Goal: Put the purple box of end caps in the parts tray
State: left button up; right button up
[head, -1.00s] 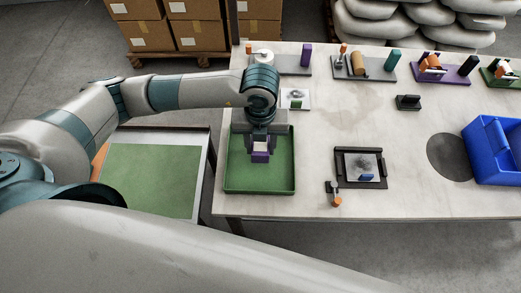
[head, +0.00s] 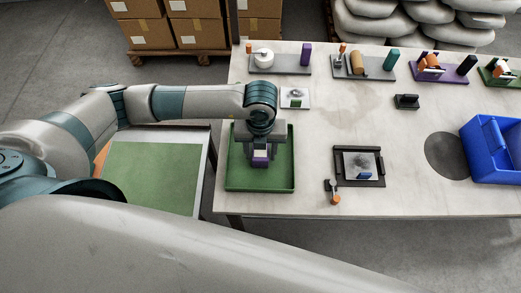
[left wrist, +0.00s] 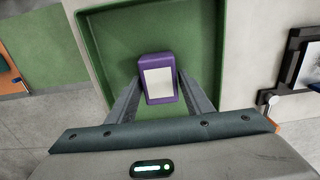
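The purple box of end caps (head: 260,162) has a white top and is between the fingers of my left gripper (head: 260,154), inside the green parts tray (head: 233,183). In the left wrist view the purple box (left wrist: 157,56) sits between the two grey fingertips (left wrist: 160,82), which look closed against its sides. The tray floor and walls (left wrist: 212,20) surround it there. I cannot tell whether the box's underside touches the tray floor. My right gripper is not in view.
A dark-framed plate (head: 360,181) and a small orange-ended part (head: 333,193) lie right of the tray. A white card (head: 295,97) lies behind it. A blue bin (head: 492,165) stands at the right. Several fixtures line the back. A green-topped surface (head: 150,180) is at the left.

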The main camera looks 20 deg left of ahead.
aim_at(260, 152)
pick_arm(q)
jog(key=shift+o, duration=0.5)
jog(key=shift+r, duration=0.15)
jog(key=shift+r, duration=0.4)
notch_tip(260, 152, up, 11)
jog(key=b, duration=0.3)
jog(key=shift+r, duration=0.15)
